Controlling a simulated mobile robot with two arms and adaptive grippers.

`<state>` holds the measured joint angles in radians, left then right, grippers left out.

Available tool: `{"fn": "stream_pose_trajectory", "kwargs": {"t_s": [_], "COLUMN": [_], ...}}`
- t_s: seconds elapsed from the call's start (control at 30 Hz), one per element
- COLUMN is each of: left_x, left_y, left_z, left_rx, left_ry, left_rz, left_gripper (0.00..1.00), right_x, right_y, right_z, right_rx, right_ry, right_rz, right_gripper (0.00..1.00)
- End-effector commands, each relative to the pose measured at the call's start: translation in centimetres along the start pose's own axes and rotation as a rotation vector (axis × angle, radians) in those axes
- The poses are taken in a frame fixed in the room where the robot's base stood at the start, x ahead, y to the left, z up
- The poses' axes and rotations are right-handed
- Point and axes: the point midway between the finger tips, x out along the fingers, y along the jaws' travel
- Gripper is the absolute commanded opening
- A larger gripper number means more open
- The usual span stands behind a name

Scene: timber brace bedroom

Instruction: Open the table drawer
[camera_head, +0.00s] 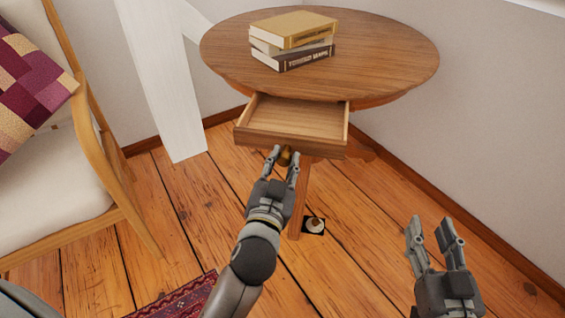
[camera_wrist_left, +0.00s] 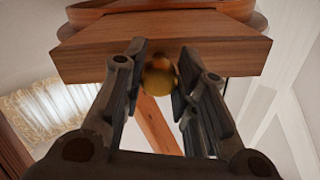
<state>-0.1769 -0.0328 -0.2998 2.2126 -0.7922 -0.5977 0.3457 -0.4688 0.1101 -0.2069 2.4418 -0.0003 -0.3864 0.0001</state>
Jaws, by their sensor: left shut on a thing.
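The round wooden table (camera_head: 380,55) stands by the wall, and its drawer (camera_head: 300,117) is pulled well out, with an empty inside showing. My left gripper (camera_head: 286,157) is at the drawer front, shut on the brass knob (camera_head: 285,156). In the left wrist view the round knob (camera_wrist_left: 159,80) sits between the two fingers, below the wooden drawer front (camera_wrist_left: 160,48). My right gripper (camera_head: 436,232) is at the lower right, away from the table, with its fingers apart and nothing between them.
Several books (camera_head: 293,38) are stacked on the tabletop. A wooden armchair (camera_head: 100,150) with a patchwork cushion (camera_head: 30,85) stands at the left. A white timber brace (camera_head: 165,80) rises behind. A red rug (camera_head: 180,300) lies at the bottom; plank floor is clear between the chair and table.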

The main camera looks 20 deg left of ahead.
Motion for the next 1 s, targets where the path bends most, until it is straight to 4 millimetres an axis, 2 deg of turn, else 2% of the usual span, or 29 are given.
{"fn": "stream_pose_trajectory", "kwargs": {"t_s": [0.07, 0.1, 0.13, 0.43, 0.57, 1.0], "left_x": [0.0, 0.0, 0.0, 0.0, -0.6, -6.2], "left_y": [0.0, 0.0, 0.0, 0.0, 0.1, 0.1], "left_z": [0.0, 0.0, 0.0, 0.0, 0.0, 0.1], "left_rx": [0.0, 0.0, 0.0, 0.0, -0.001, -0.003], "left_ry": [0.002, 0.002, 0.002, 0.001, 0.0, -0.002], "left_rz": [0.0, 0.0, 0.0, 0.0, 0.001, 0.001], "left_gripper": [0.0, 0.32, 0.36, 0.36, 0.36, 0.36], "right_x": [0.0, 0.0, 0.0, 0.0, 0.0, 0.0], "right_y": [0.0, 0.0, 0.0, 0.0, 0.0, 0.0], "right_z": [0.0, 0.0, 0.0, 0.0, 0.1, 0.0], "right_rx": [0.0, 0.0, 0.0, 0.0, 0.0, 0.0], "right_ry": [0.001, 0.001, 0.001, 0.001, 0.0, 0.001], "right_rz": [0.0, 0.0, 0.0, 0.0, 0.0, 0.0], "right_gripper": [0.4, 0.4, 0.4, 0.4, 0.4, 0.4]}}
